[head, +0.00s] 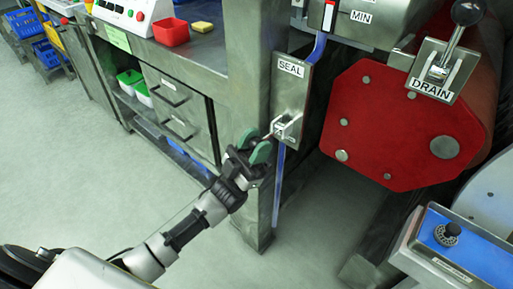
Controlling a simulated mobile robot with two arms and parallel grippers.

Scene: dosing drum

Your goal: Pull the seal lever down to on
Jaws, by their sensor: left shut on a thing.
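The seal plate (289,88) is a grey upright panel marked SEAL, fixed near the post left of the red drum end. The seal lever (268,136) sticks out from a small bracket low on the plate, and its outer end is hidden in my left gripper. My left gripper (258,150) is at the lever, shut on it, with its green fingertips around the end. An on mark cannot be made out. My right gripper is out of view.
The red drum end (395,125) stands right of the plate. The DRAIN lever (456,32) is at the upper right. A control box (452,240) with a black knob is at the lower right. A steel bench (195,48) stands to the left.

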